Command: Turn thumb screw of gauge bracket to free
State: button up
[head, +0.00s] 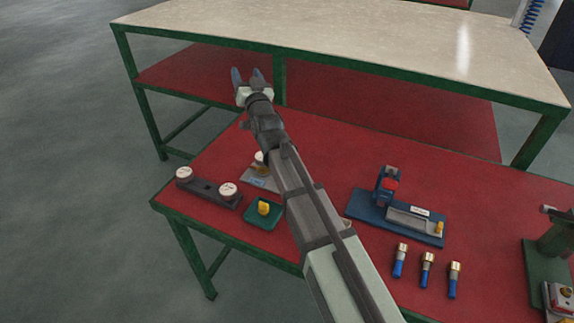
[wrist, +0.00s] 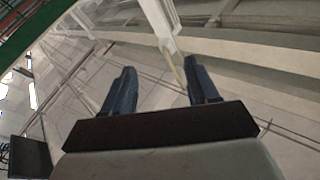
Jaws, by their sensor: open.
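My gripper (head: 247,76) is open and empty, raised above the far left part of the red table (head: 330,165). Its two blue-grey fingers also show apart in the wrist view (wrist: 158,80), with no task object between them. A dark bar (head: 208,191) with two white round gauge-like parts lies at the table's left edge. Beside it is a green block with a yellow knob (head: 263,208). A grey plate (head: 257,180) with a pale round part is partly hidden by my arm. I cannot tell which of these is the gauge bracket, and its thumb screw is not clearly seen.
A blue fixture (head: 375,212) with a red knob stands right of my arm, with several blue-handled pieces (head: 427,265) in front. A green machine (head: 550,255) is at the right edge. A pale-topped bench (head: 340,40) with green frame stands behind. The table's back middle is clear.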

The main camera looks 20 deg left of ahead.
jog(key=w+d+r+m+g+h, duration=0.1)
jog(key=w+d+r+m+h, duration=0.1)
jog(key=w+d+m, duration=0.75)
jog(key=s+d+f+m+g+h, duration=0.25)
jog(key=s+f+m+g, duration=0.3)
jog(key=f+g, duration=0.3)
jog(key=s+d+f+m+g+h, duration=0.6)
jog(key=s+d+m, duration=0.1)
jog(key=d, duration=0.1)
jog(key=x, duration=1.3)
jog(key=shift+s+f, duration=0.2)
jog(key=shift+s, duration=0.1)
jog(key=shift+c, duration=0.2)
